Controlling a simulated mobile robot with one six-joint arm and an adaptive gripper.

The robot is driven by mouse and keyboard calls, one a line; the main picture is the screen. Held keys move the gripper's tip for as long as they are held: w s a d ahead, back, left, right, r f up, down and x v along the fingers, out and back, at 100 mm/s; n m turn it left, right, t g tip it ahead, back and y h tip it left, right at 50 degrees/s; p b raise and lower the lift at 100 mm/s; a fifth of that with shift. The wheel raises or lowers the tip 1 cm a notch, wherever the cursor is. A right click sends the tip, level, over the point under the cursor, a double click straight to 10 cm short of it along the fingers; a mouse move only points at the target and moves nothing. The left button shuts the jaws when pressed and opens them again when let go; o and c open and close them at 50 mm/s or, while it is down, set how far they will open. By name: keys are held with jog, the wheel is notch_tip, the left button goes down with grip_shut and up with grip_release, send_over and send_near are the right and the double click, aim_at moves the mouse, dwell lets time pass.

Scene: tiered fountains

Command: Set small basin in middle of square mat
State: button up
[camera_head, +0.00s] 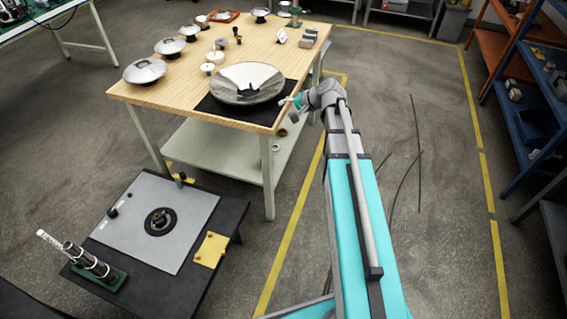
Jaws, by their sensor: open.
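A black square mat (213,108) lies at the near right corner of the wooden table. A wide, shiny metal basin (247,82) rests upright on it and covers most of it. Several smaller metal dish-shaped pieces stand along the table's left side, among them a larger one (145,71), a middle one (170,47) and a smaller one (189,31). I cannot tell which piece is the small basin. My gripper (291,101) is open and small in view, at the mat's right edge beside the wide basin. I see nothing held in it.
The wooden table (175,88) also carries small white and dark parts, grey blocks (308,38) and a red-brown tray (223,15). A low black stand (225,215) with a grey plate is at the lower left.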

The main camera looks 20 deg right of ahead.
jog(key=s+a+f+n+g+h, duration=0.2)
jog(key=s+a, duration=0.1)
jog(key=s, duration=0.4)
jog(key=s+a+f+n+g+h, duration=0.2)
jog(key=s+a+n+g, duration=0.1)
jog(key=s, duration=0.4)
jog(key=s+a+f+n+g+h, duration=0.2)
jog(key=s+f+n+h, duration=0.1)
jog(key=s, duration=0.4)
jog(key=shift+s+a+g, duration=0.25)
jog(key=shift+a+g, duration=0.05)
jog(key=shift+a, duration=0.1)
